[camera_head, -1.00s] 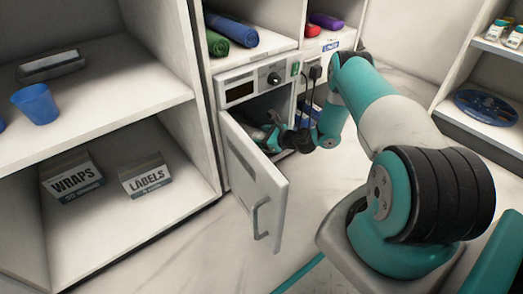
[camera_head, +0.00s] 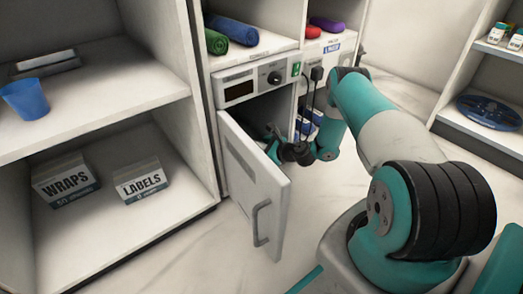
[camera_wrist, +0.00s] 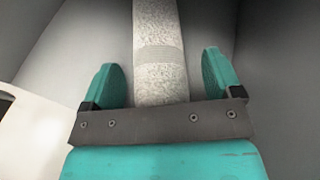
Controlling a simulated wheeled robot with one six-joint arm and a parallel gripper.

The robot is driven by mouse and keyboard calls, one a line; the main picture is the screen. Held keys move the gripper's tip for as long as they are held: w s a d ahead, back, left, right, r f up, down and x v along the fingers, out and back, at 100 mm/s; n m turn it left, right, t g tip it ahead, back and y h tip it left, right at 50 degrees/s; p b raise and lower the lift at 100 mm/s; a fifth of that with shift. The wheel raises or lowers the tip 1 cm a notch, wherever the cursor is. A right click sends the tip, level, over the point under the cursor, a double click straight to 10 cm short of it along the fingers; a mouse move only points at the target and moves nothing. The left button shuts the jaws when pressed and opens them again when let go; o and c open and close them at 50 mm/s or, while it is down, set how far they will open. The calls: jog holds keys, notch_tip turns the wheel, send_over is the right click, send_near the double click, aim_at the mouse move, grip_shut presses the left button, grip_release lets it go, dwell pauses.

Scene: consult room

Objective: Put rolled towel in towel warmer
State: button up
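The towel warmer (camera_head: 238,88) is a white cabinet with a dark display and a knob, and its door (camera_head: 256,190) stands open. My gripper (camera_head: 270,141) is at its opening, partly hidden behind the door. In the wrist view, my gripper (camera_wrist: 160,62) has its two teal fingers spread. A light grey speckled rolled towel (camera_wrist: 158,25) with a plain band lies lengthwise between them, with a gap on each side. Grey surfaces that look like the warmer's inner walls surround the towel. Its far end is cut off by the picture edge.
Blue (camera_head: 232,29) and green (camera_head: 215,42) rolls lie on the shelf above the warmer. Black cables (camera_head: 314,85) hang beside its right side. On the left are shelves with a blue cup (camera_head: 25,99) and boxes marked WRAPS (camera_head: 66,180) and LABELS (camera_head: 137,180).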

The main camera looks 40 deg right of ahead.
jog(key=shift+s+r+p, duration=0.1)
jog(key=shift+r+p, duration=0.2)
jog(key=p+v, duration=0.6)
jog(key=v, duration=0.5)
jog(key=shift+s+d, duration=0.2)
jog(key=shift+s, duration=0.15)
dwell(0.5)
